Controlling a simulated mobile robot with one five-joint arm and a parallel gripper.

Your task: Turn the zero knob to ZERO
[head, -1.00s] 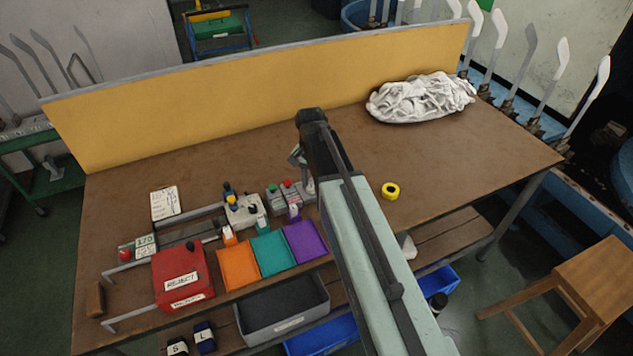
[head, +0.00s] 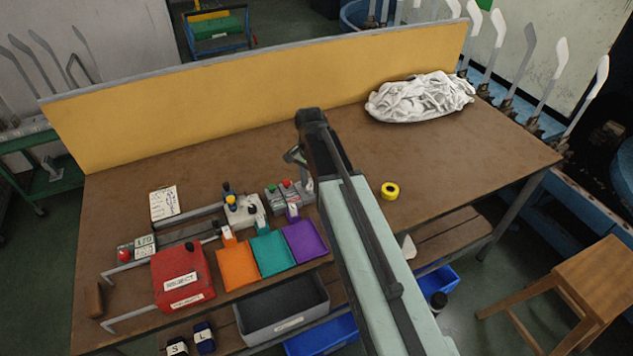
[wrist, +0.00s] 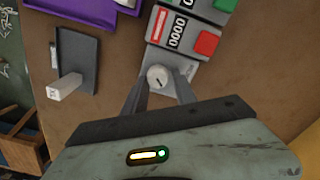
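The zero knob (wrist: 158,77) is a small round white dial with a dark pointer mark, on a grey plate (wrist: 182,68) below a counter. In the wrist view the mark points to the lower right; no ZERO lettering is readable. My gripper (wrist: 160,84) is above the plate with one finger on each side of the knob. The fingers are apart, with slim gaps beside the knob; whether either touches it I cannot tell. In the head view my arm covers much of the gripper (head: 297,156), and the knob cannot be made out.
The counter (wrist: 183,32) reads 0000 and has a red button (wrist: 206,42). A grey bracket with a white block (wrist: 66,87) stands left of the knob. Orange (head: 238,268), teal (head: 272,252) and purple trays (head: 304,240) lie left of my arm. The right tabletop is mostly clear.

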